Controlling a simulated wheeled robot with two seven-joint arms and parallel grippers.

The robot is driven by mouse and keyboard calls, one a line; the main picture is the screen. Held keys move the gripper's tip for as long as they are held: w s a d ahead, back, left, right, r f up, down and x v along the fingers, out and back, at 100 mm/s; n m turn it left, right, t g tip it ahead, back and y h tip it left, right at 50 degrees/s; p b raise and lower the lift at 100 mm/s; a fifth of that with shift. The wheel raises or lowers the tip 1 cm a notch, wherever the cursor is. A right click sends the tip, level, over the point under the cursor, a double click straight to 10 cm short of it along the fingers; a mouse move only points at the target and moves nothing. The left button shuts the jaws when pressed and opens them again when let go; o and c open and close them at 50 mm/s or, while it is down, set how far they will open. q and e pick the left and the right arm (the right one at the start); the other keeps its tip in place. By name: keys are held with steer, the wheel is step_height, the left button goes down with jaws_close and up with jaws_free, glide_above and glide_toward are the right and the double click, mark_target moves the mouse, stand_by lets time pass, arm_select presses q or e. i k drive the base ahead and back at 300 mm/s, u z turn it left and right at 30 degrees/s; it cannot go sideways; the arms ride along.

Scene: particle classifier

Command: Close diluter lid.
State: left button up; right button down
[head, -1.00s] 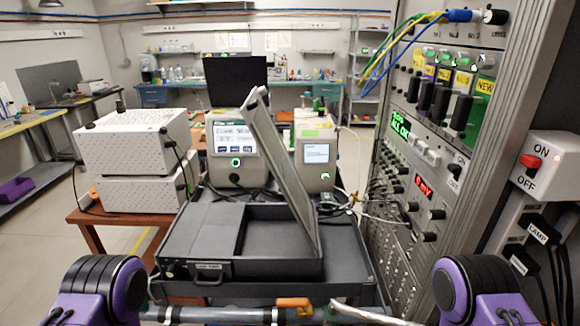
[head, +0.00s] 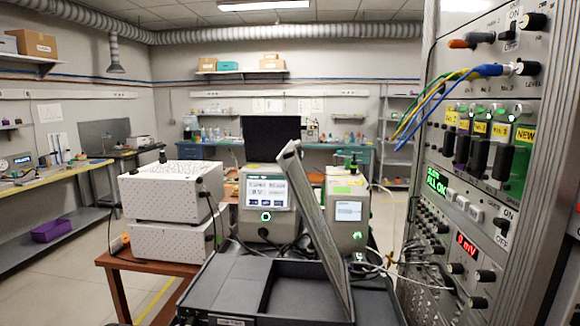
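The diluter is a dark grey, flat box (head: 235,288) at the bottom centre of the head view. Its lid (head: 318,228) is a grey panel standing open, tilted up and leaning to the left at its top. The open compartment (head: 300,290) shows to the left of the lid, and the box's front is cut off by the lower edge. Neither of my grippers is in view, and nothing touches the lid.
Two white boxes (head: 170,192) are stacked on a brown table at left. Two instruments with screens (head: 265,203) stand behind the diluter. A tall rack (head: 480,200) with knobs and cables closes off the right side. Open floor (head: 60,285) lies at the left.

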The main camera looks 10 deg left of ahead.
mark_target(296, 179)
steer(key=k, duration=0.45)
steer(key=u, duration=2.1)
steer(key=i, duration=3.4)
steer(key=z, duration=4.35)
